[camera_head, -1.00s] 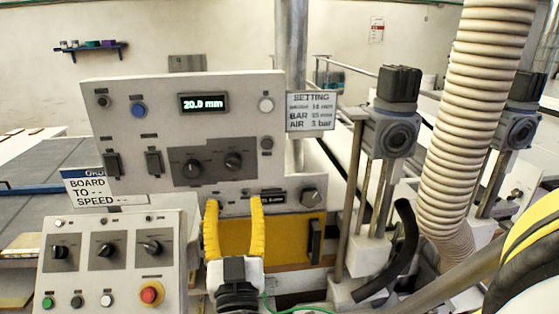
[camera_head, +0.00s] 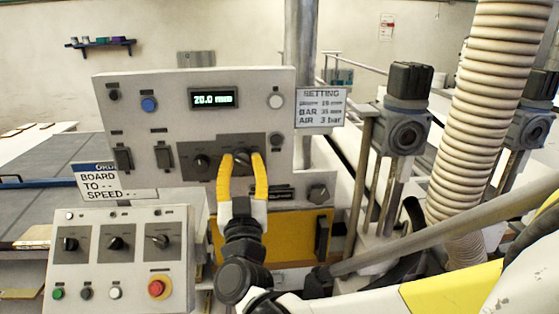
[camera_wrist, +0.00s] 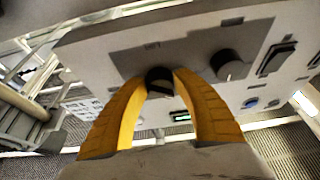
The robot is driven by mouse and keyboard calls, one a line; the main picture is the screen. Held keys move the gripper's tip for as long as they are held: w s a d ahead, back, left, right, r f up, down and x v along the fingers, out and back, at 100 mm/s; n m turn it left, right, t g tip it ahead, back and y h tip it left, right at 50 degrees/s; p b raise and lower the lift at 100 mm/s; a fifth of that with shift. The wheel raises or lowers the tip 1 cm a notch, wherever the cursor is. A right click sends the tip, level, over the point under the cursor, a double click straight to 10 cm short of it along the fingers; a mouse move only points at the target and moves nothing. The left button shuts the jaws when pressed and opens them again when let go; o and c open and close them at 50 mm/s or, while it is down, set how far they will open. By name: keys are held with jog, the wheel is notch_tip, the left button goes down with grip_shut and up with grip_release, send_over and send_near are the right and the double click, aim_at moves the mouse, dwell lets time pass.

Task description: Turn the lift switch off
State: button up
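The control panel (camera_head: 195,110) is a light upright box with a lit "20.0 mm" display. Its grey plate carries two dark rotary knobs, a left knob (camera_head: 201,162) and a right knob (camera_head: 242,158). My gripper (camera_head: 242,157) is open in front of the right knob, one yellow finger on each side. In the wrist view that knob (camera_wrist: 160,82) lies between my fingertips (camera_wrist: 160,76), and the other knob (camera_wrist: 228,65) is to its right. I cannot tell whether the fingers touch the knob. The switch labels are too small to read surely.
Two dark rocker switches, one at left (camera_head: 123,159) and one at right (camera_head: 163,156), sit left of the plate. A lower console (camera_head: 120,270) has a red emergency button (camera_head: 158,288). A ribbed hose (camera_head: 480,110) and lift posts (camera_head: 365,175) stand at right.

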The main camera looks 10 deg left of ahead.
grip_shut()
jog(key=shift+m, duration=0.5)
jog(key=m+h, duration=0.1)
jog(key=m, duration=0.1)
jog(key=m+h, duration=0.2)
jog(key=m, duration=0.1)
jog(key=shift+s+a+r, duration=0.1)
jog(key=shift+a, duration=0.1)
jog(key=m+h, duration=0.2)
jog(key=m, duration=0.2)
jog(key=m+g+h+p, duration=0.1)
jog(key=m, duration=0.3)
jog(key=shift+r+m+h, duration=0.1)
jog(key=shift+m+h, duration=0.3)
jog(key=o, duration=0.6)
grip_release()
jog(key=shift+o, duration=0.2)
